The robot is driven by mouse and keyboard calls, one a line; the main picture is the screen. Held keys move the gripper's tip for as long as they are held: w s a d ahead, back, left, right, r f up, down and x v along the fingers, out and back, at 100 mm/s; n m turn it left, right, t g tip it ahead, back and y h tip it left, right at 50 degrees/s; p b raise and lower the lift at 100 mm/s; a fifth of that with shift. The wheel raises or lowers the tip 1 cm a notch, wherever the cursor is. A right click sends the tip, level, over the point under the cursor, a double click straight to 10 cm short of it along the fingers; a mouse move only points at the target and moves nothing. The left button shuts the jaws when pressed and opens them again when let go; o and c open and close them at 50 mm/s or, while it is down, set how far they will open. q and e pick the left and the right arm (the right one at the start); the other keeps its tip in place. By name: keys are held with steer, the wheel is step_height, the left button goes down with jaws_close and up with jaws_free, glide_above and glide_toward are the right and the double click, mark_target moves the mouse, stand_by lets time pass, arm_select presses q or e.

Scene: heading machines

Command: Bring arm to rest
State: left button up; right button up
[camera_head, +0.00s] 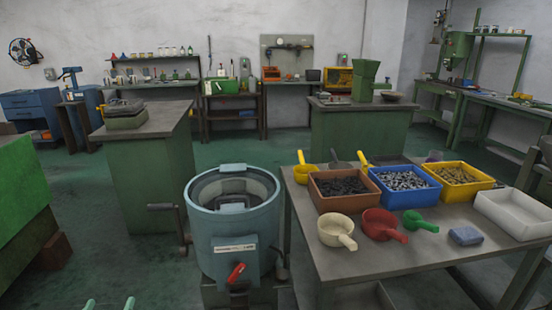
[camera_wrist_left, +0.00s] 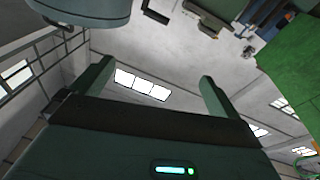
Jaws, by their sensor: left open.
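My left gripper (camera_head: 109,304) shows only as two pale green fingertips at the bottom edge of the head view, left of the blue-grey drum machine (camera_head: 235,232). In the left wrist view my left gripper (camera_wrist_left: 156,74) has its two fingers wide apart with nothing between them. Behind the fingers that view shows pale ceiling or wall and bright windows. The rounded blue-grey body (camera_wrist_left: 85,10) at its top left looks like the drum machine, apart from the fingers. My right gripper is in neither view.
A table (camera_head: 375,265) at right holds brown, blue and yellow bins (camera_head: 458,185) of small parts, scoops and a white tray (camera_head: 512,213). A green block (camera_head: 22,195) stands at left. Green workbenches (camera_head: 150,175) stand farther back. Open floor lies between the green block and the drum.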

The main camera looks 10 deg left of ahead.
arm_select(q)
steer(key=s+d+f+m+g+h, duration=0.3)
steer(key=s+d+f, duration=0.35)
steer(key=s, duration=0.25)
steer(key=s+d+f+m+g+h, duration=0.3)
steer(key=s+d+f+m+g, duration=0.1)
steer(key=s+d+f, duration=0.3)
steer(key=s+d+f+m+g, duration=0.1)
steer(key=s+d+m+g, duration=0.15)
steer(key=s, duration=0.95)
steer(key=s+d+m+g, duration=0.2)
steer(key=s+d+g, duration=0.15)
steer(key=s, duration=0.85)
steer(key=d+n, duration=0.6)
steer(key=d, duration=0.5)
steer(key=w+a+r+t+p, duration=0.1)
steer(key=w+r+t+p, duration=0.1)
steer(key=w+r+p, duration=0.3)
step_height(320, 180, up, 3)
steer(key=shift+w+a+f+y+p, duration=0.1)
steer(key=shift+w+a+y+p, duration=0.15)
steer(key=shift+p, duration=0.45)
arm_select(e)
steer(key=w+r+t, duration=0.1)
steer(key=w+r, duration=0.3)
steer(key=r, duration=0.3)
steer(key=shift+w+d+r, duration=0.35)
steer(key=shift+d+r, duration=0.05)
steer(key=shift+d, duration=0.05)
